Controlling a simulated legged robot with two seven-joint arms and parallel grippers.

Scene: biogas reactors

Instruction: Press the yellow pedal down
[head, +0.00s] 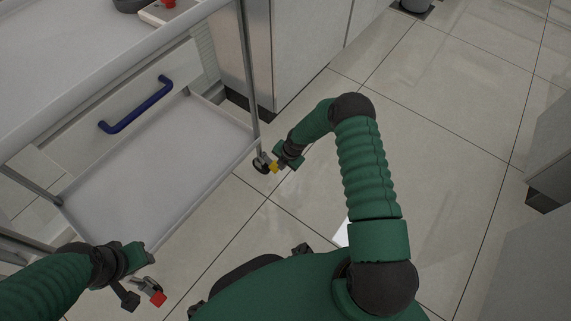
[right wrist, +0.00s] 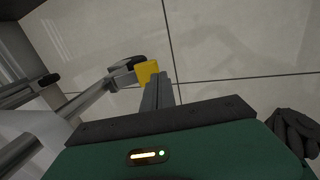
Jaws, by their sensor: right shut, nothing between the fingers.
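The yellow pedal (head: 272,168) is a small block on a caster at the near right leg of the cart, close to the floor. In the right wrist view the yellow pedal (right wrist: 147,71) is just beyond the fingertips. My right gripper (head: 279,161) is right beside the pedal, low down. Its fingers (right wrist: 157,90) are shut together with nothing between them. They look very close to the pedal; I cannot tell whether they touch it. My left gripper (head: 146,256) is at the lower left, away from the yellow pedal, and its jaws are not clear.
The cart has a lower shelf (head: 160,150) and a blue handle (head: 135,105) shows behind it. A red pedal (head: 157,299) is on another caster near my left gripper. A cabinet (head: 290,50) stands behind the cart. The tiled floor (head: 440,130) to the right is clear.

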